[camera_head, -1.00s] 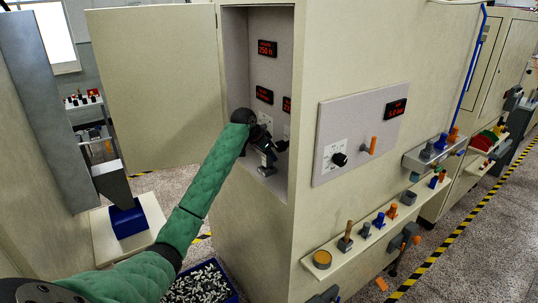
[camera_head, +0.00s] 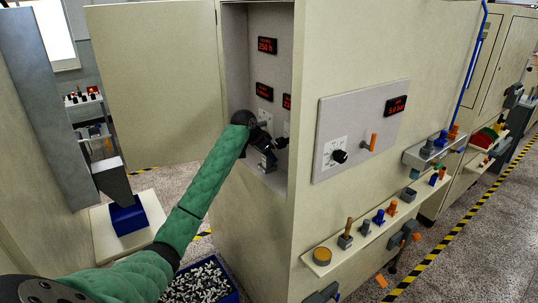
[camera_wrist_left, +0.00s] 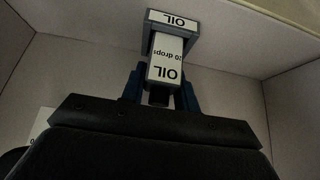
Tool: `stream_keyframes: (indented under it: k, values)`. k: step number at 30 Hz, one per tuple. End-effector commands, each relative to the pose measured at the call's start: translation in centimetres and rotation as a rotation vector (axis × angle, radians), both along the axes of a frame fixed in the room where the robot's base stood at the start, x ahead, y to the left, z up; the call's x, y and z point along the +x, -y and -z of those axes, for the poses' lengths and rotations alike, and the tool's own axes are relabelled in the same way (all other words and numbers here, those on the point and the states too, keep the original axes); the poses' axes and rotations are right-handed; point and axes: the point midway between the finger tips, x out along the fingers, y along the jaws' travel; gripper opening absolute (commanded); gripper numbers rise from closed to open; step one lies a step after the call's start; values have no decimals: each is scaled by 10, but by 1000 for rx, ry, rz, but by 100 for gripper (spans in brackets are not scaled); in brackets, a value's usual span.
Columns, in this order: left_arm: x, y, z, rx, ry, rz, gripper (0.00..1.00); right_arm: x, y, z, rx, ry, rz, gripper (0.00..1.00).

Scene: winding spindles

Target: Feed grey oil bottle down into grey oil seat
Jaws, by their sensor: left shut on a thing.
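The grey oil bottle (camera_wrist_left: 166,68), with a white label reading OIL and drops, is between the blue fingers of my left gripper (camera_wrist_left: 160,88) in the left wrist view. The gripper is shut on it. The grey oil seat (camera_wrist_left: 172,20), with a white OIL label, lies just beyond the bottle's far end. That end overlaps the seat in the picture; I cannot tell how far it is inside. In the head view my left gripper (camera_head: 264,148) is inside the open cabinet recess, and it largely hides the bottle. My right gripper is not in view.
The recess walls (camera_head: 236,70) stand close around my left gripper, with red displays (camera_head: 267,45) above it. The cabinet door (camera_head: 155,80) stands open at left. A shelf (camera_head: 330,268) with several small parts runs along the cabinet's front. A bin of small pieces (camera_head: 236,297) stands below.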

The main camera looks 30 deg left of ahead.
Motion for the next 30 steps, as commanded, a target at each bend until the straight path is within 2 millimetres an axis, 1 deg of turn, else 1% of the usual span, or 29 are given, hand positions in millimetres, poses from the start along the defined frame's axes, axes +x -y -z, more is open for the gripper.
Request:
stream_keyframes:
  k: [17, 18, 20, 21, 30]
  values:
    - [0, 0, 12, 0, 0, 0, 7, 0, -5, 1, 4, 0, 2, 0]
    - [0, 0, 12, 0, 0, 0, 36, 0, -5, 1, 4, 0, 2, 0]
    - [0, 0, 12, 0, 0, 0, 48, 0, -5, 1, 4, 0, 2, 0]
    - [0, 0, 12, 0, 0, 0, 56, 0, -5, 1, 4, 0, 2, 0]
    - [0, 0, 11, 0, 0, 0, 56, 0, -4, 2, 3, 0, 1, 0]
